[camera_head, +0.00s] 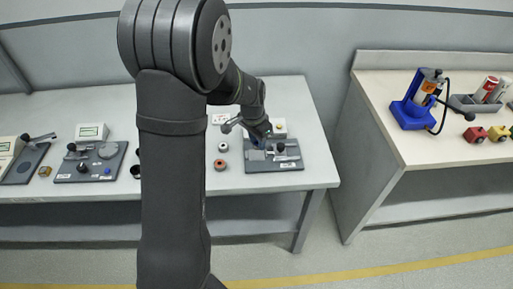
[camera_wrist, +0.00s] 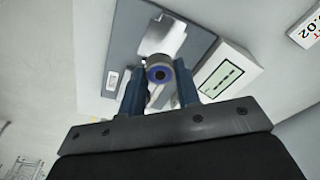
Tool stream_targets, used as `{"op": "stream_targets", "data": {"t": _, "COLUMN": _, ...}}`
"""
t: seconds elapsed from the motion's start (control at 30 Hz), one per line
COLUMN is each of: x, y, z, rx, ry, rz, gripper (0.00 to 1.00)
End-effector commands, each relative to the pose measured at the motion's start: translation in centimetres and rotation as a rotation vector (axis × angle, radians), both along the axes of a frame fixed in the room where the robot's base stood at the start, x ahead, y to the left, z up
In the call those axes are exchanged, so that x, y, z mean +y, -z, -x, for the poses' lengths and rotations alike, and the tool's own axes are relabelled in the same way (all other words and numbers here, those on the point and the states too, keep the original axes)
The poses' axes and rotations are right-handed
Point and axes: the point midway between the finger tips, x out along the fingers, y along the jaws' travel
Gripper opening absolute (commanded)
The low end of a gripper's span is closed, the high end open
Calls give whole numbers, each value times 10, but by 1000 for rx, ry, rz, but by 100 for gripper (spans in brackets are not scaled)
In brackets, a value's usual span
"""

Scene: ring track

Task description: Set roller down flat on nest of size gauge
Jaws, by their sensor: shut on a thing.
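My gripper (camera_wrist: 160,88) is shut on the roller (camera_wrist: 160,72), a short grey cylinder with a blue-ringed dark bore, held between the blue fingertips. In the head view my gripper (camera_head: 257,141) is low over the left part of a size gauge (camera_head: 285,166) near the table's right end. The wrist view shows the gauge's grey base plate (camera_wrist: 124,35) and a shiny pale metal block (camera_wrist: 160,38), seemingly the nest, just beyond the roller. I cannot tell whether the roller touches it. In the head view the roller is not clearly visible.
A white readout box (camera_wrist: 228,78) stands beside the base plate. Two small ring parts, one orange-red (camera_head: 220,164) and one pale (camera_head: 223,147), lie left of the gauge. Another gauge (camera_head: 92,165) is farther left. A separate bench (camera_head: 400,110) is at right.

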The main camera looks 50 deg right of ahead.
Motion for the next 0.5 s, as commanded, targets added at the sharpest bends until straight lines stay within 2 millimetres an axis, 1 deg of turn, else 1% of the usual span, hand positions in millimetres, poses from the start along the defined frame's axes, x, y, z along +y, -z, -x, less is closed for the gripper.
{"op": "stream_targets", "data": {"t": 0.03, "x": 0, "y": 1, "z": -3, "rx": 0, "ry": 0, "rz": 1, "gripper": 5}}
{"op": "stream_targets", "data": {"t": 0.17, "x": 0, "y": 11, "z": -4, "rx": 1, "ry": 1, "rz": -2, "gripper": 5}}
{"op": "stream_targets", "data": {"t": 0.3, "x": 0, "y": 32, "z": -3, "rx": 2, "ry": 0, "rz": -3, "gripper": 5}}
{"op": "stream_targets", "data": {"t": 0.37, "x": 0, "y": 39, "z": -3, "rx": 1, "ry": 0, "rz": -2, "gripper": 5}}
{"op": "stream_targets", "data": {"t": 0.43, "x": 0, "y": 42, "z": -3, "rx": 0, "ry": 0, "rz": -1, "gripper": 5}}
{"op": "stream_targets", "data": {"t": 0.5, "x": 0, "y": 42, "z": -4, "rx": -1, "ry": 1, "rz": 1, "gripper": 5}}
